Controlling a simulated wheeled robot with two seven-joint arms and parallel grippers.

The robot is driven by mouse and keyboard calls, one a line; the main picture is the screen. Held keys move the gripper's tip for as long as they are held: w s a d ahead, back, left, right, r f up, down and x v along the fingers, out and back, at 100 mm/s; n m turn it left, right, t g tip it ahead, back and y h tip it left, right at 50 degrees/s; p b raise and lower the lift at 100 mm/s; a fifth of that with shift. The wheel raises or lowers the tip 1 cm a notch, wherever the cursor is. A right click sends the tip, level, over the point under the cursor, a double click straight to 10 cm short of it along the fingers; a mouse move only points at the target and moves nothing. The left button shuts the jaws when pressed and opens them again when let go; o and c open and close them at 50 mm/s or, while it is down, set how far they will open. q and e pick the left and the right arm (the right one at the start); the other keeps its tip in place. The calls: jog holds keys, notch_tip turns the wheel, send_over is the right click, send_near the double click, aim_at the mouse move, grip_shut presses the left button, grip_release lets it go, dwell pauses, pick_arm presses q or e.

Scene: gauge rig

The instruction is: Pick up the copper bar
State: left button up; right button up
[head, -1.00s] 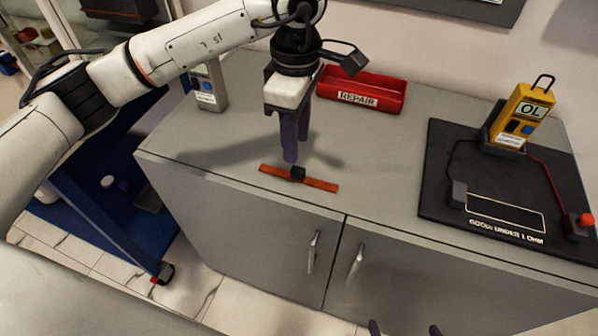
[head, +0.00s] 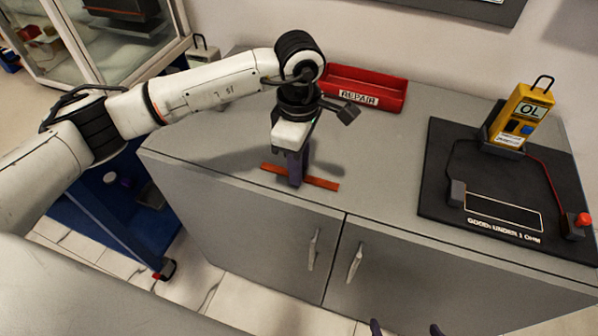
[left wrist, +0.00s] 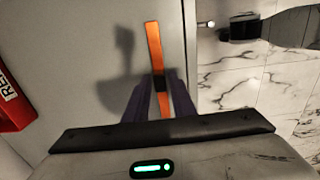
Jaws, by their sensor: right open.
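The copper bar (head: 322,183) lies flat on the grey cabinet top near its front edge, with a black block (left wrist: 160,84) around its middle. My left gripper (head: 295,182) is lowered over the bar's middle from above. In the left wrist view its two dark purple fingers (left wrist: 160,92) stand either side of the black block, apart, with the bar (left wrist: 154,48) running between them. In the head view the fingers hide the block. My right gripper (head: 405,328) shows only its two fingertips at the bottom edge, wide apart and with nothing visible between them.
A red REPAIR tray (head: 392,101) stands at the back. A black test mat (head: 437,165) at right bears a yellow meter (head: 522,115) reading OL, leads and a red-topped post (head: 583,220). A grey device (head: 203,50) is partly hidden behind my left arm. The cabinet top between bar and mat is clear.

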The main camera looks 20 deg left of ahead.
pick_arm(q)
grip_shut()
jog(key=shift+r, duration=0.1)
notch_tip(320, 180, up, 10)
jog(key=shift+b, duration=0.35)
dwell(0.5)
